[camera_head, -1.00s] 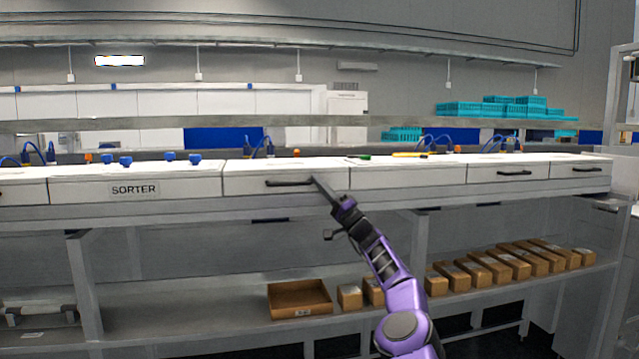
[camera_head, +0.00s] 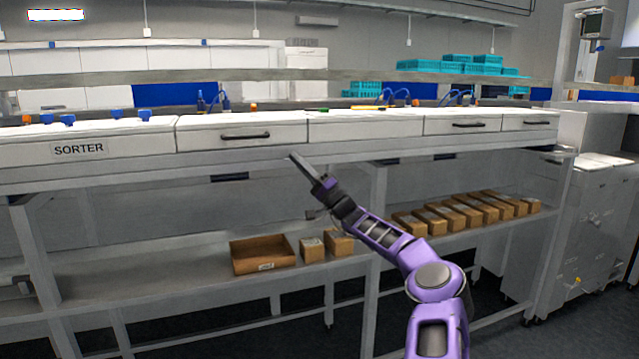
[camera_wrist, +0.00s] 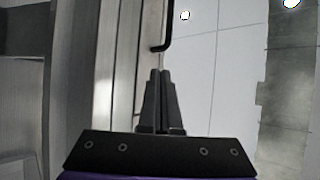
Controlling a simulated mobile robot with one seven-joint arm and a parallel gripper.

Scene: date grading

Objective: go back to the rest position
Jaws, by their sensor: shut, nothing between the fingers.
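My gripper (camera_head: 294,158) is at the end of my purple arm, in front of the workbench and a little below the drawer fronts in the head view. In the wrist view the two dark fingers (camera_wrist: 158,72) are closed together with nothing between them. A white drawer (camera_head: 243,134) with a black handle is above and to the left of the fingertips in the head view. Its black handle (camera_wrist: 166,30) shows just beyond the fingertips in the wrist view. The fingers appear apart from the handle.
A white panel labelled SORTER (camera_head: 79,149) is at the left. Below the bench, a shelf holds an open cardboard box (camera_head: 262,255) and several closed cartons (camera_head: 470,213). Teal crates (camera_head: 470,66) stand on the upper shelf. A pale machine (camera_head: 610,220) stands at the right. Floor shows at the lower right.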

